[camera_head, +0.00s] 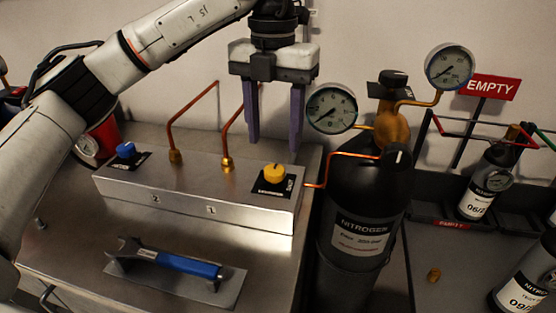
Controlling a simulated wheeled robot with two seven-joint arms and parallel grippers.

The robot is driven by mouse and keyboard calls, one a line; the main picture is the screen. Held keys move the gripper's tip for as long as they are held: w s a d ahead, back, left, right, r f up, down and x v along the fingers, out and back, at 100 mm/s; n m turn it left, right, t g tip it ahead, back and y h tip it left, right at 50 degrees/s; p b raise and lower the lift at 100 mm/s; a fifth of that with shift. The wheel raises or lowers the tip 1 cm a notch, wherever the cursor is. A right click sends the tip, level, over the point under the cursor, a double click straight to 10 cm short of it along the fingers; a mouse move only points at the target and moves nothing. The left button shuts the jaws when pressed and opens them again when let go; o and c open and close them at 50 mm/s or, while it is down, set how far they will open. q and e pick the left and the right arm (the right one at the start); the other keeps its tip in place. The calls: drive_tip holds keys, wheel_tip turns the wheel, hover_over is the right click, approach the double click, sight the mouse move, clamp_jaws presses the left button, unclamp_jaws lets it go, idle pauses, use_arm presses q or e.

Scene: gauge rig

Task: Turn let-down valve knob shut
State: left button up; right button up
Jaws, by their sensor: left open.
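A steel manifold block (196,202) sits on the bench, with a yellow knob (274,173) on its right end and a blue knob (126,151) on its left end. Each knob stands on a black label plate whose print is too small to read, so I cannot tell for sure which is the let-down valve. My left gripper (274,144) points down just above the yellow knob in the picture. Its two purple fingers are apart with nothing between them; I cannot tell the depth gap. My right gripper is not in view.
A black nitrogen cylinder (352,205) with a brass regulator and two gauges (332,108) stands close right of the gripper. Copper tubes (196,109) rise from the manifold. A blue-handled wrench (180,264) lies in front. Smaller cylinders (484,180) and an EMPTY sign (488,86) are right.

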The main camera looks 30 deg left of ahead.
sight(274, 169)
use_arm(q)
wheel_tip(274, 169, down, 7)
drive_tip(key=shift+b, duration=0.5)
drive_tip(key=c, duration=1.1)
